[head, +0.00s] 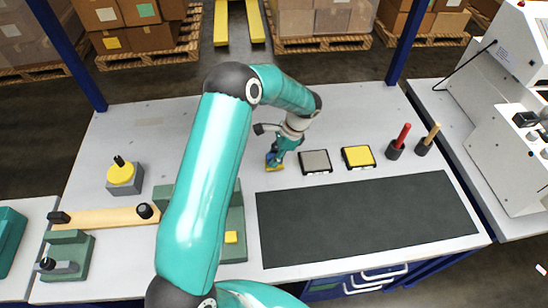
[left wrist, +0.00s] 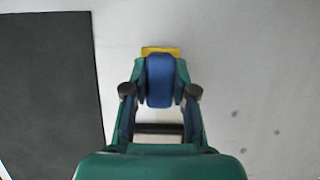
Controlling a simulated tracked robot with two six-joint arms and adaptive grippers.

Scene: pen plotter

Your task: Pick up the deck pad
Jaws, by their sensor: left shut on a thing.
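My left gripper (head: 274,161) reaches down over the light grey table, left of the grey-topped square pad. My right gripper is out of view.
A dark mat (head: 365,220) lies in front. Grey (head: 315,161) and yellow (head: 358,156) square pads and two upright-handled tools (head: 400,142) stand right. A yellow-topped block (head: 125,178) and a green fixture with a wooden bar (head: 100,218) stand left.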

